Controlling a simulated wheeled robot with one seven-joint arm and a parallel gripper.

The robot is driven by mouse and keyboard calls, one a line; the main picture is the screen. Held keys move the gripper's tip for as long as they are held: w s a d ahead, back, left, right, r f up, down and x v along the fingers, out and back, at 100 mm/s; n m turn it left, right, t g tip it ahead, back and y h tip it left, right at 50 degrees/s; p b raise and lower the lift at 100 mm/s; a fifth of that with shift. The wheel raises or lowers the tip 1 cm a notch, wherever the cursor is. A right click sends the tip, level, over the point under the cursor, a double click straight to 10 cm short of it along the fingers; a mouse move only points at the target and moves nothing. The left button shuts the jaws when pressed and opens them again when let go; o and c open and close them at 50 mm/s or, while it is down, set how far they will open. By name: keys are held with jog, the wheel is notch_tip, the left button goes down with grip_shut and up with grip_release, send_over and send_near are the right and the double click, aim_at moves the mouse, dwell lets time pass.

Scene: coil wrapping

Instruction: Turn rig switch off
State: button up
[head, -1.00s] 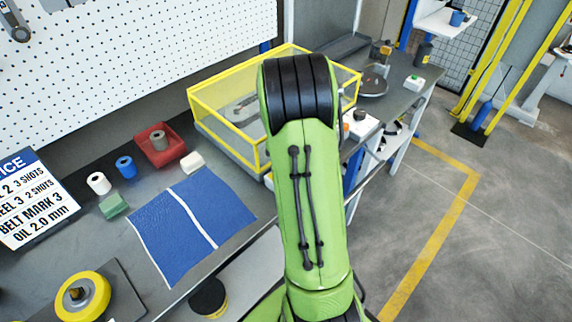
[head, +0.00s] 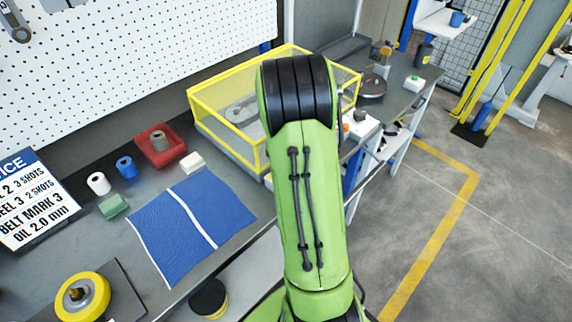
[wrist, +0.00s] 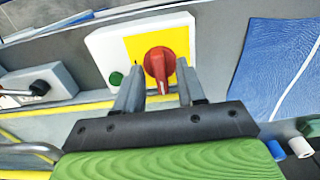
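The rig switch (wrist: 159,64) is a red rotary knob on a yellow plate (wrist: 135,45) in the wrist view. The plate is on a white housing, with a green button (wrist: 116,79) to the left of the knob. The knob's grip bar stands roughly upright in the picture. My gripper (wrist: 160,80) is open, with one finger on each side of the knob; narrow gaps seem to show, and contact cannot be made out. In the head view my green arm hides the gripper, and I cannot make out the switch there.
A yellow-framed clear guard (head: 222,92) stands behind my arm. A blue mat (head: 165,225), a red bin (head: 148,158) and small spools lie on the bench to the left. A grey box with a black-knobbed lever (wrist: 40,85) is left of the switch. Floor on the right is open.

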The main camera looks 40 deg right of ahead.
notch_tip(320, 180, up, 16)
jog(key=p, duration=0.3)
jog(key=shift+f, duration=0.15)
jog(key=shift+a, duration=0.1)
